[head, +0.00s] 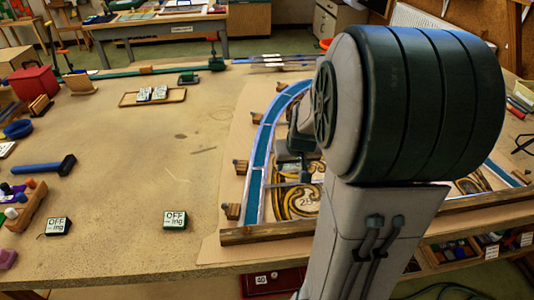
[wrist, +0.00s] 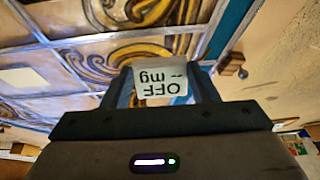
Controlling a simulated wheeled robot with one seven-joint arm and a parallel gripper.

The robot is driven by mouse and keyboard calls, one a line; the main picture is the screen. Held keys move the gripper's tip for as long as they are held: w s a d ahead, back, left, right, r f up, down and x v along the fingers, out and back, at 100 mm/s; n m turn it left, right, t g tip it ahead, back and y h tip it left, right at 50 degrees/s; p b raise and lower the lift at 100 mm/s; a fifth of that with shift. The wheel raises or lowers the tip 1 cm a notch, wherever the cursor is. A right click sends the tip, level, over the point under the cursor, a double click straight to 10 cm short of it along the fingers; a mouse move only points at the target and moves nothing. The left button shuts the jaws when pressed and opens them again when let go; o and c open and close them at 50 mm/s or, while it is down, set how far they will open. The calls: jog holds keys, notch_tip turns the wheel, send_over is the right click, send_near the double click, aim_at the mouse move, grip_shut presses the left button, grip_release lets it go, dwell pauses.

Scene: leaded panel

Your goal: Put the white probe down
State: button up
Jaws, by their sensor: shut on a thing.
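My gripper (wrist: 165,88) is shut on the white probe (wrist: 160,80), a small block whose white face reads "OFF -- mg", upside down in the wrist view. The probe sits between the two dark fingers. Behind it in the wrist view is the leaded panel (wrist: 70,68), with brown swirls, grey lead lines and a blue border. In the head view my gripper (head: 296,165) is over the left part of the arched panel (head: 257,175), partly hidden by my arm. The probe cannot be made out there. Whether it touches the panel I cannot tell.
Two dark blocks with "OFF" displays lie on the table, one at front left (head: 58,226) and one near the panel (head: 175,219). A wooden tray (head: 128,99) holds two white-faced pieces. A blue hammer (head: 45,167) lies at left. Wooden blocks (head: 232,211) edge the panel. The table's middle is clear.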

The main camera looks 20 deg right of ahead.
send_over(279, 176)
jog(key=s, duration=0.2)
jog(key=f, duration=0.3)
jog(key=shift+w+a, duration=0.1)
jog(key=shift+w, duration=0.15)
jog(key=shift+f, duration=1.95)
jog(key=shift+f, duration=0.15)
jog(key=o, duration=1)
jog(key=shift+c, duration=0.2)
